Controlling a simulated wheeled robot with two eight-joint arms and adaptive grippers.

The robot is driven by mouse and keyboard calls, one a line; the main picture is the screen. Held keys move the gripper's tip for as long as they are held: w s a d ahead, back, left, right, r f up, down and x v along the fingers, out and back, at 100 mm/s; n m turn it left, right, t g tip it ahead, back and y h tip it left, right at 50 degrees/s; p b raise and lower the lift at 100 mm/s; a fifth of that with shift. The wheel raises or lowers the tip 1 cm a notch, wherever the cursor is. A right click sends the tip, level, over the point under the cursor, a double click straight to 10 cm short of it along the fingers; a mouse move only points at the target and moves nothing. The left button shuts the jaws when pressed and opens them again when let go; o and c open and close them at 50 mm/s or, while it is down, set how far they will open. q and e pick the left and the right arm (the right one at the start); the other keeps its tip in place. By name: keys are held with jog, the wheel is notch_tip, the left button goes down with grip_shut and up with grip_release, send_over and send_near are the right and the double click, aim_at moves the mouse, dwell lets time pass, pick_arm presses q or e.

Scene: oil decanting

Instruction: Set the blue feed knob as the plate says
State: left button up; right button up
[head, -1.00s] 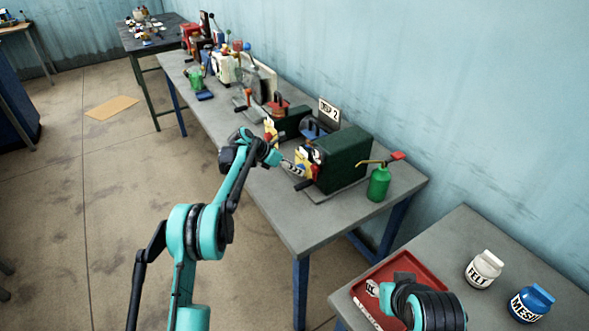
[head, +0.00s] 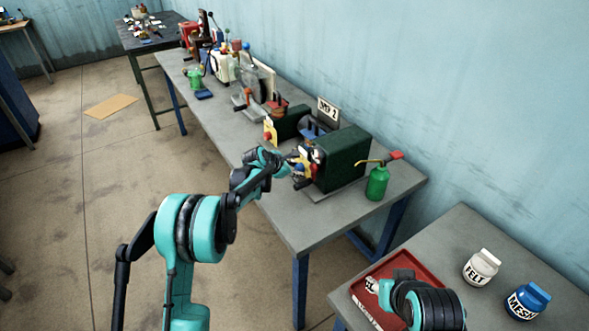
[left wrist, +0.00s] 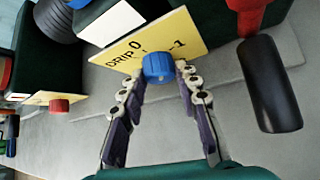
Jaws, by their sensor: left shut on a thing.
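The blue feed knob (left wrist: 158,67) sits on a yellow dial plate (left wrist: 190,42) in the left wrist view. The dial plate shows "0", "DRIP" and "-1"; part of it is hidden by the knob. My left gripper (left wrist: 160,76) is shut on the knob, one finger on each side. In the head view the left gripper (head: 290,163) reaches the front of the dark green machine (head: 342,160). A white plate (head: 328,109) stands behind the machine; its small lettering seems to read "DRIP 2". My right gripper's fingers do not show.
A black handle (left wrist: 270,85) on a red arm is right of the knob. A red knob (left wrist: 59,106) is at the left. A green oil can (head: 377,183) stands right of the machine. A red tray (head: 372,268) and two jars marked FELT (head: 482,268) and MESH (head: 527,301) are nearer.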

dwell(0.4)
pick_arm(q)
jog(key=o, duration=1.2)
jog(key=shift+c, duration=0.2)
jog(key=v, duration=1.2)
jog(key=shift+s+d+f, duration=0.1)
jog(key=shift+d+f, duration=0.05)
